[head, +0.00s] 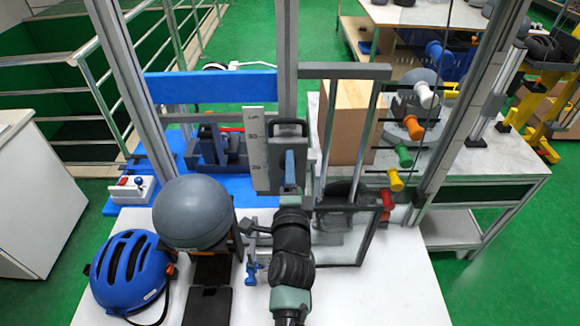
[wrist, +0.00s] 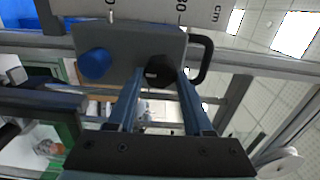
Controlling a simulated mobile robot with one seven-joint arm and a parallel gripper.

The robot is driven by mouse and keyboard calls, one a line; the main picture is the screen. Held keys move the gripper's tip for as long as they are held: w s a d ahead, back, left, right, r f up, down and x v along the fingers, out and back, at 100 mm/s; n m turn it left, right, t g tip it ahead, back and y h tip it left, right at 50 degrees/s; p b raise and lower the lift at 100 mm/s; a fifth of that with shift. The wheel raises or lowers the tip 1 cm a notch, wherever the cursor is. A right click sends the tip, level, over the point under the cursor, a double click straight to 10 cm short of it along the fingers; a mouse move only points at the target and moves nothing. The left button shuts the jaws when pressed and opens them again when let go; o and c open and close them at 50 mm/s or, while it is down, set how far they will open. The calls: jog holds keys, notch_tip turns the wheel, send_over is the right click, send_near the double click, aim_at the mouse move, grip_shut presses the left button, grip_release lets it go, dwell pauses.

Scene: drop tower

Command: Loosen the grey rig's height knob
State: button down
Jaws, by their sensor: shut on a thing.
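The grey rig's carriage (head: 288,131) rides on an upright post behind a white cm scale (head: 256,160). In the wrist view the carriage (wrist: 117,48) carries a round black knob (wrist: 158,72) and a round blue knob (wrist: 95,63) to its left. My gripper (wrist: 163,78) has its two blue fingers on either side of the black knob, shut on it. In the head view my gripper (head: 290,165) is in front of the carriage and hides the knobs. I cannot tell from any marking which knob sets the height.
A framed clear panel (head: 340,240) stands close to the right of my arm. A cardboard box (head: 350,120) is behind it.

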jog(key=shift+r, duration=0.1)
dwell(0.4)
jog(key=shift+c, duration=1.6)
grip_release()
jog(key=s+p, duration=0.6)
jog(key=s, duration=0.7)
jog(key=shift+p, duration=0.4)
